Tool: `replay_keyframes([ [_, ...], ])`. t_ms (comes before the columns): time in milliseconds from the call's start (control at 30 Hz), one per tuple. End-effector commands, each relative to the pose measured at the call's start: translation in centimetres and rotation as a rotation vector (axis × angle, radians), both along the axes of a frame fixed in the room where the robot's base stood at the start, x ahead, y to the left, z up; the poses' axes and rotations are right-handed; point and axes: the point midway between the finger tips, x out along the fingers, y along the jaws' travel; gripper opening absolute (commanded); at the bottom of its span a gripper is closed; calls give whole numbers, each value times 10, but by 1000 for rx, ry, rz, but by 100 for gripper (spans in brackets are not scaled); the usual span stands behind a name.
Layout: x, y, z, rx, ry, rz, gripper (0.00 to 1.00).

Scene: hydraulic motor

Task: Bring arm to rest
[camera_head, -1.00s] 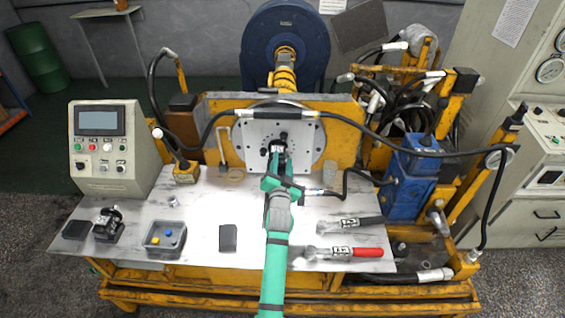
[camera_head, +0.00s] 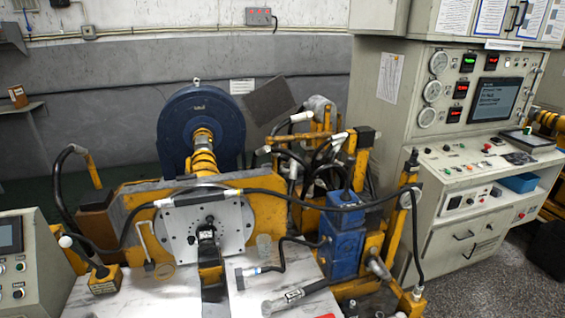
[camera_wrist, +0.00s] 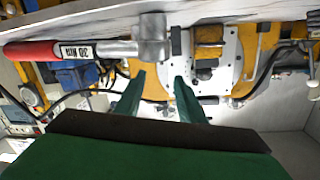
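My gripper (camera_wrist: 160,82) shows in the wrist view as two green fingers spread apart with nothing between them. Beyond it stand the steel plate (camera_wrist: 222,62) and the yellow frame; the picture is upside down. My arm and gripper are out of the head view. The head view shows the motor's round steel plate (camera_head: 185,232) on the yellow frame, with a black and yellow part (camera_head: 209,255) in front of it.
A grey-handled tool (camera_head: 295,297), a blue pump (camera_head: 342,240), hoses and a control console (camera_head: 20,262) surround the table. A control cabinet (camera_head: 455,185) stands at right.

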Motion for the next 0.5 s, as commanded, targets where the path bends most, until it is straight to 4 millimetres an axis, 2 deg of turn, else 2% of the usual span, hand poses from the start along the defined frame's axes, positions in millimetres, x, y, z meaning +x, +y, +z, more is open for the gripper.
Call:
replay_keyframes([
  [33, -20, -11, -8, -18, 8, -7, 36],
  [233, -89, -37, -20, -82, 24, -22, 36],
  [500, -187, -63, -19, -154, 51, -45, 36],
])
